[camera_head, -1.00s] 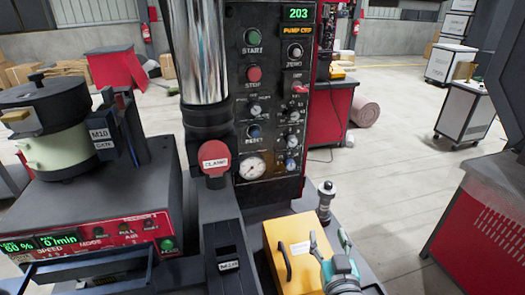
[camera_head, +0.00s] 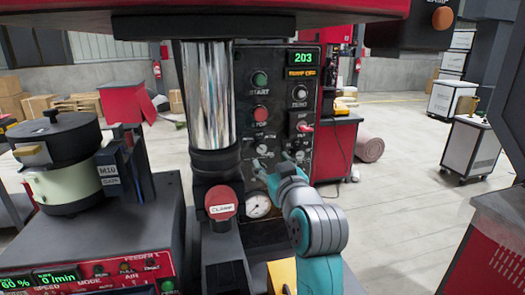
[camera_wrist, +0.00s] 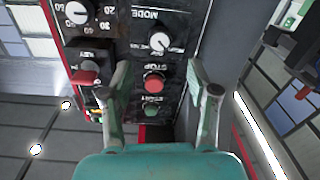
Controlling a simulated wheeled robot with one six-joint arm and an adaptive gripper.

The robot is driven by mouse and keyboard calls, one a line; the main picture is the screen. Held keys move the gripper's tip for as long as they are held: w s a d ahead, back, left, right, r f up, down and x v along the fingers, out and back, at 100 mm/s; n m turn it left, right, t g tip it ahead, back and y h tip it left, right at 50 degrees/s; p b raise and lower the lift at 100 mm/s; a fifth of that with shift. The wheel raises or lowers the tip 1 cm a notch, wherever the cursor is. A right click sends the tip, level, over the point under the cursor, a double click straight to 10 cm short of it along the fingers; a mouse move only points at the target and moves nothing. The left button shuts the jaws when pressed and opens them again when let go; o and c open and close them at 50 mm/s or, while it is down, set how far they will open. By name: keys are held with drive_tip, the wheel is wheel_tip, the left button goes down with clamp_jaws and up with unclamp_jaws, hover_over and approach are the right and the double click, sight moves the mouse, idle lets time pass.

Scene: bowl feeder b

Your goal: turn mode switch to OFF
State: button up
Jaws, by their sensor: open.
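The mode switch (camera_head: 262,142) is a small round knob with a white pointer, below the red STOP button (camera_head: 262,114) on the black control panel. In the wrist view, the mode switch (camera_wrist: 160,38) sits past the STOP button (camera_wrist: 153,82) and the green START button (camera_wrist: 151,112), with a MODE label beside it. Its pointer slants to the lower right there; its position labels are too small to read surely. My gripper (camera_head: 272,167) is in front of the panel, just below the knob in the head view. Its two fingers (camera_wrist: 157,66) are spread, with nothing between them.
The red CLAMP knob (camera_head: 221,203) and a chrome column (camera_head: 208,95) stand left of the panel. Other knobs and a red-tipped switch (camera_head: 304,127) lie close to the right. The feeder bowl (camera_head: 62,170) is far left.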

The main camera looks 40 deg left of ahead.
sight(262, 149)
drive_tip(key=x, duration=0.8)
drive_tip(key=shift+w+a, duration=0.15)
drive_tip(key=shift+a, duration=0.05)
clamp_jaws()
